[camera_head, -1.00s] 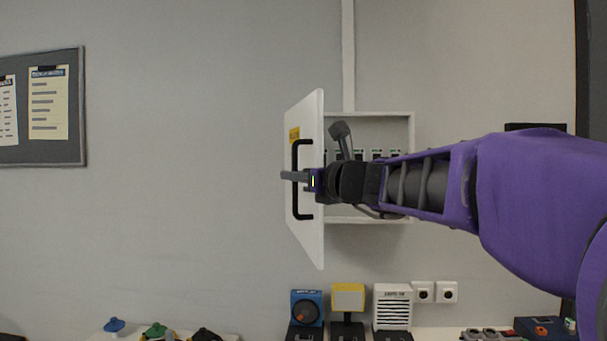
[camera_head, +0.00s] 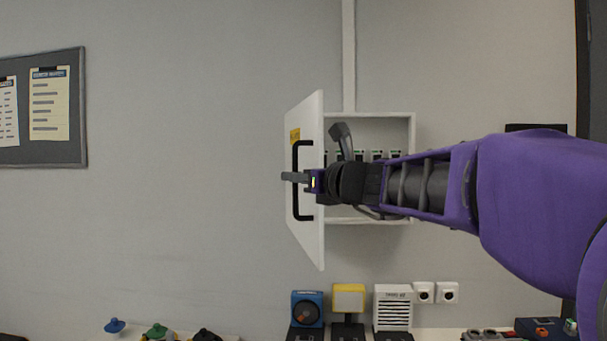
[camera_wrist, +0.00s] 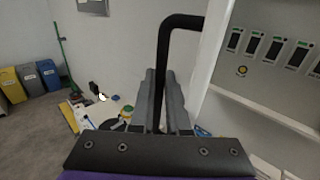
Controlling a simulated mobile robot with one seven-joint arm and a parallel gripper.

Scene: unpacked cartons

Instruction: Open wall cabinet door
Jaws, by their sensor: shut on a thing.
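The white wall cabinet (camera_head: 410,125) is mounted on the grey wall, with its door (camera_head: 312,245) swung wide open toward the left. A black bar handle (camera_head: 297,207) is on the door's outer face, near a yellow label. My gripper (camera_head: 296,177) is at the middle of the handle, shut on its upright bar. In the wrist view, the gripper fingers (camera_wrist: 163,105) close around the black handle (camera_wrist: 180,22). The cabinet's inside (camera_wrist: 255,75) shows a row of switch-like devices. My forearm hides part of the cabinet opening in the head view.
Below the cabinet, a blue device (camera_head: 306,308), a yellow-framed device (camera_head: 348,298) and a white vented box (camera_head: 393,308) stand on a bench. Wall sockets (camera_head: 435,292) are to their right. A notice board (camera_head: 45,110) hangs at left. The wall left of the door is clear.

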